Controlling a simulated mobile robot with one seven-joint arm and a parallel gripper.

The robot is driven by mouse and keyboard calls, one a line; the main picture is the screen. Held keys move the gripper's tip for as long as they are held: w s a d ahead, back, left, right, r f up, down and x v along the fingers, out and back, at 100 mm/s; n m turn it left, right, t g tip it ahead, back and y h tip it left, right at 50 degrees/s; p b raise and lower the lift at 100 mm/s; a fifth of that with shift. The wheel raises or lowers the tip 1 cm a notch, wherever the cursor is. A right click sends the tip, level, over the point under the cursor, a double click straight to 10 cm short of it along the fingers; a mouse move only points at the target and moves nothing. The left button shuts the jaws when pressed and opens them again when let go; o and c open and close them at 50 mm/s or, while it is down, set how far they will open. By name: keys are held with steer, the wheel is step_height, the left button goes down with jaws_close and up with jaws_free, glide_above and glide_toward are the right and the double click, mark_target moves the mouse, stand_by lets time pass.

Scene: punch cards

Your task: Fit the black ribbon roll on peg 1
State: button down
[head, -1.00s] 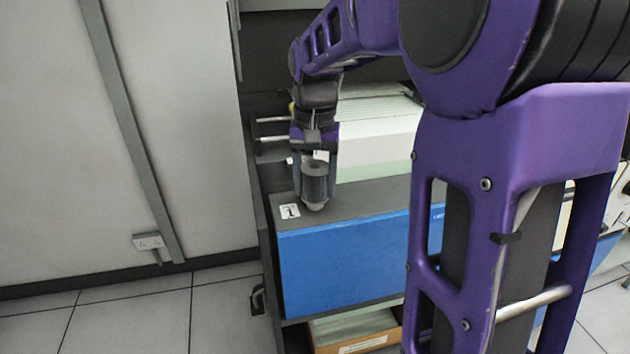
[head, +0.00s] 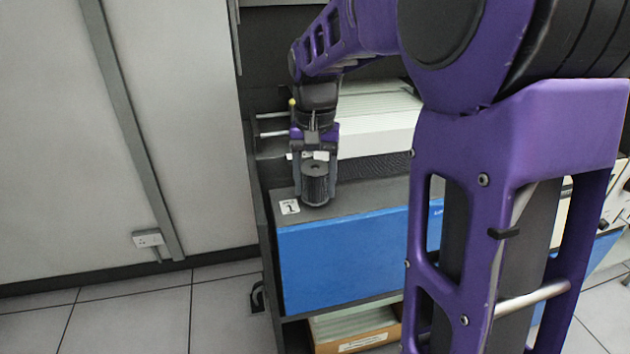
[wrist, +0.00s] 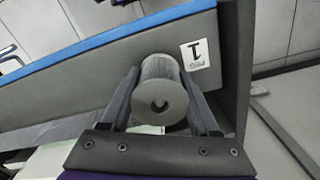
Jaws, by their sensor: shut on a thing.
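The black ribbon roll (head: 315,184) is a dark ribbed cylinder with a hole in its top. It stands upright at the dark grey top of the blue-fronted unit, behind and right of the white label marked 1 (head: 289,207). My gripper (head: 315,180) points down and is shut on the roll, one finger on each side. In the wrist view the roll (wrist: 160,92) sits between the fingers, with the label (wrist: 196,55) beside it. Peg 1 is not visible; the roll covers the spot near the label. I cannot tell whether the roll rests on the surface.
The unit's blue front (head: 350,262) drops below the top. White card stacks (head: 380,130) stand behind my gripper. A cardboard box of cards (head: 355,330) is on the shelf below. The wall and a socket (head: 148,239) are to the left.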

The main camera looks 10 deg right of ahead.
steer(key=shift+c, duration=0.2)
jaws_free()
